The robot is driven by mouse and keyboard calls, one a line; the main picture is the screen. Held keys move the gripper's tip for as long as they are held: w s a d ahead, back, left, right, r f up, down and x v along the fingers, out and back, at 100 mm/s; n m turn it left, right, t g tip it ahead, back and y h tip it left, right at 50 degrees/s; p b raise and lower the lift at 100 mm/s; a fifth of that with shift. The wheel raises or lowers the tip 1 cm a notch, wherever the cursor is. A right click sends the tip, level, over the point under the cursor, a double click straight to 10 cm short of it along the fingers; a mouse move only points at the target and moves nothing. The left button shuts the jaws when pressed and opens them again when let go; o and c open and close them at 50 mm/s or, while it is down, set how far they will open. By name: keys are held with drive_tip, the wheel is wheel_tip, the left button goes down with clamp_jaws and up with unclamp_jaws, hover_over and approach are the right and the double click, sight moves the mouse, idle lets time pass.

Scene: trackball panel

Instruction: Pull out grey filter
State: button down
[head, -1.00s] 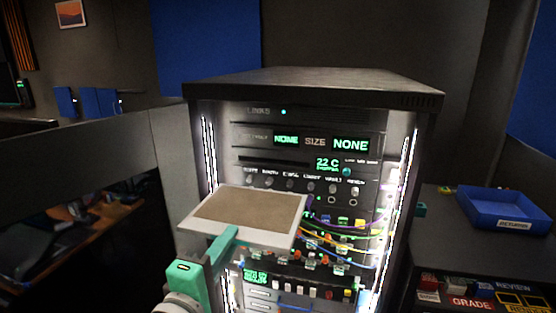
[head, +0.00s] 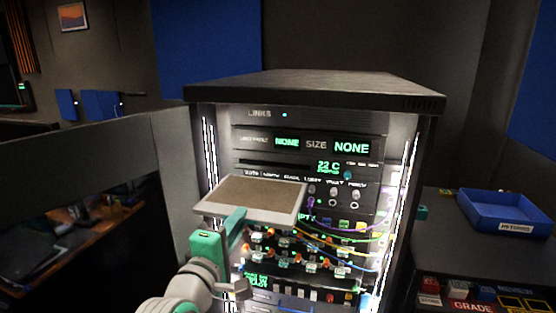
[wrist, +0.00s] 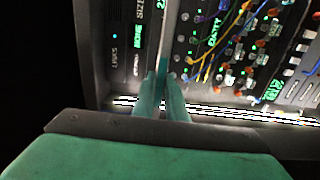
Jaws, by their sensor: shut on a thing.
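The filter (head: 255,194) is a flat panel with a brown-grey face and a pale frame. It is out in front of the rack, held roughly level, and hides part of the rack behind it. My gripper (head: 237,222) is shut on its near edge, with the teal fingers below and in front of the panel. In the wrist view the two teal fingers (wrist: 163,95) close on the thin pale edge of the filter (wrist: 167,35). Whether the filter's far edge is clear of the rack is hard to tell.
The lit rack (head: 315,88) stands ahead, with coloured cables (head: 345,235) and knobs right of the filter. A blue tray (head: 503,212) sits on the dark side table at right.

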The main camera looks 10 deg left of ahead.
drive_tip(key=shift+w, duration=2.65)
